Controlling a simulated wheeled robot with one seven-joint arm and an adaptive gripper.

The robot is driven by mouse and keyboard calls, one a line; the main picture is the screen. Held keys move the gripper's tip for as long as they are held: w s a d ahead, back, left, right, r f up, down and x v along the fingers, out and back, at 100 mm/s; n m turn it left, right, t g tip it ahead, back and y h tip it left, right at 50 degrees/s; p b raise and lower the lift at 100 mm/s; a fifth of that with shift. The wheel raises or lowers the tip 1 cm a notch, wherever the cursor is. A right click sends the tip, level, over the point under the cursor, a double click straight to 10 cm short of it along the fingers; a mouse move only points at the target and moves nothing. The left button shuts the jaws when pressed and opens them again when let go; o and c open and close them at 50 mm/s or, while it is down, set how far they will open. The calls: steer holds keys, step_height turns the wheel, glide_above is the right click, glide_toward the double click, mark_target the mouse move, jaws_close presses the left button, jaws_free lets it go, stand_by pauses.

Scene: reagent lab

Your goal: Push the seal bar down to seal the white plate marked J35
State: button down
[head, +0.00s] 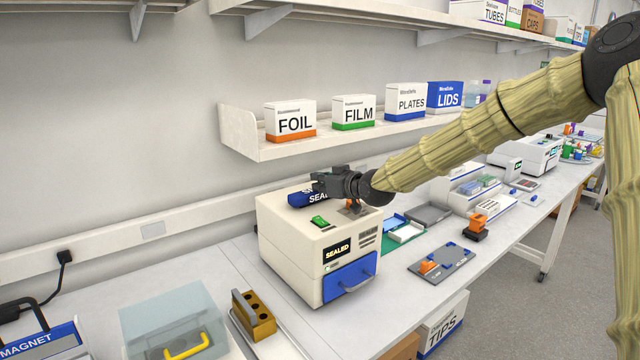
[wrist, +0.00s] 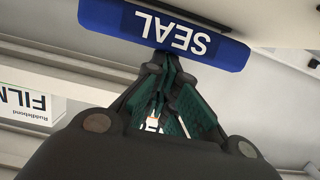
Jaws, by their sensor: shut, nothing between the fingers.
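The blue seal bar (head: 299,199), lettered SEAL, lies low along the top of the cream sealer (head: 285,244). The sealer's display (head: 337,252) reads SEALED, and its blue drawer front (head: 350,279) looks closed. My gripper (head: 322,187) is shut and empty, with its fingertips at the seal bar. In the wrist view the fingertips (wrist: 168,58) meet the edge of the seal bar (wrist: 165,31) near its middle; I cannot tell whether they press on it. No plate marked J35 can be read; any plate inside the sealer is hidden.
A shelf above holds FOIL (head: 291,122), FILM (head: 353,112), PLATES and LIDS boxes. A clear box with a yellow handle (head: 187,346) and a brass block (head: 254,314) stand left of the sealer. A grey board (head: 441,263) lies to its right.

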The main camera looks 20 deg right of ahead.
steer(key=s+d+r+b, duration=0.1)
steer(key=s+d+r, duration=0.2)
steer(key=s, duration=0.6)
steer(key=shift+d+r+b, duration=0.2)
steer(key=shift+r+b, duration=0.2)
steer(key=shift+r, duration=1)
